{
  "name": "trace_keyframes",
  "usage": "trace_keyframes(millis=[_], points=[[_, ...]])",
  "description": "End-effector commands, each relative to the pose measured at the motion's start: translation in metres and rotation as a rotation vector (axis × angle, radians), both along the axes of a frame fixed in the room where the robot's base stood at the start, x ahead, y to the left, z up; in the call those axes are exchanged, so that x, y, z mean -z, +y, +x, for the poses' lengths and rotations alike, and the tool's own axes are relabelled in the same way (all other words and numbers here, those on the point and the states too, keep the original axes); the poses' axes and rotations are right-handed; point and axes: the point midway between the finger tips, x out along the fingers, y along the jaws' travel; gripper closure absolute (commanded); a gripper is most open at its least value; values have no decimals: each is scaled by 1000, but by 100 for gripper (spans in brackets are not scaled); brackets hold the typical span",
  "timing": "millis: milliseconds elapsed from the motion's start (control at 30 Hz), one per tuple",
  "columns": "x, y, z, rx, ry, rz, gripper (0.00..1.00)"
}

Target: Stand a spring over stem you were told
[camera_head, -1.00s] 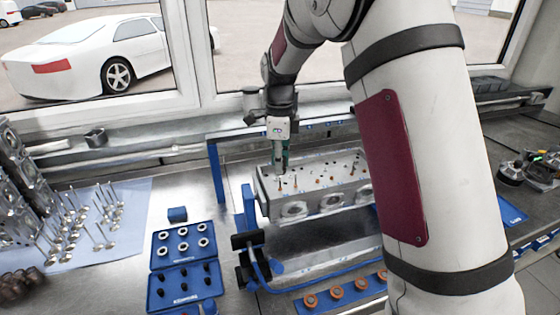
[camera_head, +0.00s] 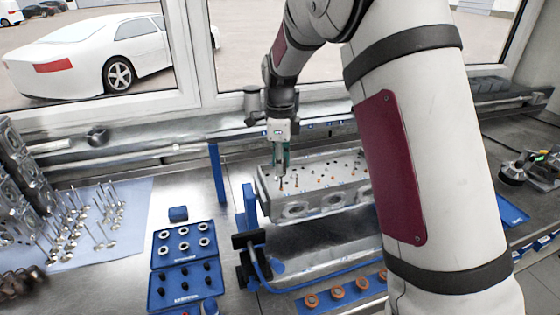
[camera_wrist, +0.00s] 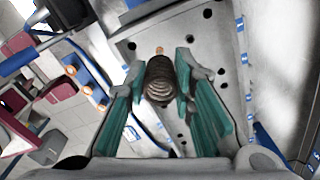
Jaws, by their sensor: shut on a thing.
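My gripper (camera_wrist: 159,78) is shut on a dark coil spring (camera_wrist: 159,92), which sits between its two green fingers in the wrist view. In the head view my gripper (camera_head: 282,166) is over the left end of the grey cylinder head (camera_head: 320,203). The top face of the head carries several small stems and holes. A copper-coloured stem tip (camera_wrist: 159,50) shows just beyond the spring in the wrist view. I cannot tell whether the spring is around a stem or touches the head, as the fingers and the small size hide its lower end.
A blue stand (camera_head: 248,200) holds the head. A blue tray (camera_head: 158,254) with rings and dark pieces lies to the left. Several valves (camera_head: 75,222) stand on a pale blue sheet at far left. Orange-ringed parts (camera_head: 336,293) line the front.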

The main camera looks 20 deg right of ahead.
Motion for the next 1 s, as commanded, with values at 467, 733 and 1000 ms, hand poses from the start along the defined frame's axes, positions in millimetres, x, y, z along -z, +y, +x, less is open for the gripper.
trace_keyframes(millis=[467,733,1000], points=[[9,0,0,0,1,0,100],[14,0,0,0,1,0,100],[19,0,0,0,0,0,100]])
